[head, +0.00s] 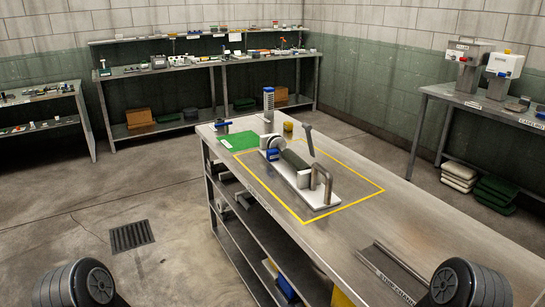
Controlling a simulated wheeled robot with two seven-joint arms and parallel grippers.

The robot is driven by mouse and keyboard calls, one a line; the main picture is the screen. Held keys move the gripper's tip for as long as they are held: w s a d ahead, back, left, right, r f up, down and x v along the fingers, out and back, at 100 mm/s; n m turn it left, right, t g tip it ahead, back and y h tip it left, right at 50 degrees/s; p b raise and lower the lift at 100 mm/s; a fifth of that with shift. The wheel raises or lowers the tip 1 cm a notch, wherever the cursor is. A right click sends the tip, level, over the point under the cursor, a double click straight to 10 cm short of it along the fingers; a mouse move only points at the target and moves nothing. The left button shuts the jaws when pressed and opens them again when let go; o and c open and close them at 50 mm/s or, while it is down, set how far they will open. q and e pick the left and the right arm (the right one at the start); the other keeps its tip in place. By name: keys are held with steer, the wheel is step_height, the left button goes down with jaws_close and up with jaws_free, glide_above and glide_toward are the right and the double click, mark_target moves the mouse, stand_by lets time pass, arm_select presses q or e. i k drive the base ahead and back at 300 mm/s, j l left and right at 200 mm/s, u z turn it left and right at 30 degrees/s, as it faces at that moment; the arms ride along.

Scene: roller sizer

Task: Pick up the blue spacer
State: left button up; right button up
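A small blue block (272,155), possibly the blue spacer, sits at the left end of the roller device (300,177), against its round end wheel. The device stands on a white base plate inside a yellow outlined area of the bench. Another blue piece (222,126) is at the back left corner of the bench, by the green mat (238,141). I cannot tell for sure which one is the spacer. Only dark rounded parts of my arms show at the bottom left and bottom right corners. Neither gripper's fingers are in view.
The steel bench (335,243) is mostly bare in front. A metal channel (392,270) lies near its front right. A spring column (268,104) and a yellow piece (288,126) stand at the back. Blue items (285,287) are on the lower shelf. Side tables line the walls.

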mark_target(271, 154)
steer(key=z, duration=0.45)
steer(key=i+j+z, duration=0.15)
steer(key=j+z, duration=0.15)
steer(key=z, duration=0.2)
steer(key=j+z, duration=0.3)
steer(key=z, duration=0.15)
steer(key=j+z, duration=0.6)
steer(key=j, duration=0.35)
steer(key=j+z, duration=0.1)
steer(key=j, duration=0.3)
steer(key=k+j+z, duration=0.1)
steer(key=j, duration=0.3)
steer(key=k+j, duration=0.1)
steer(key=j, duration=0.35)
steer(key=k+j+z, duration=0.15)
steer(key=j, duration=0.25)
steer(key=j+z, duration=0.1)
steer(key=j, duration=0.3)
steer(key=k+j+z, duration=0.1)
steer(key=j, duration=0.3)
steer(key=k+j+z, duration=0.1)
steer(key=j, duration=0.3)
steer(key=k+j, duration=0.15)
steer(key=j, duration=0.2)
steer(key=k+j, duration=0.15)
steer(key=j, duration=0.2)
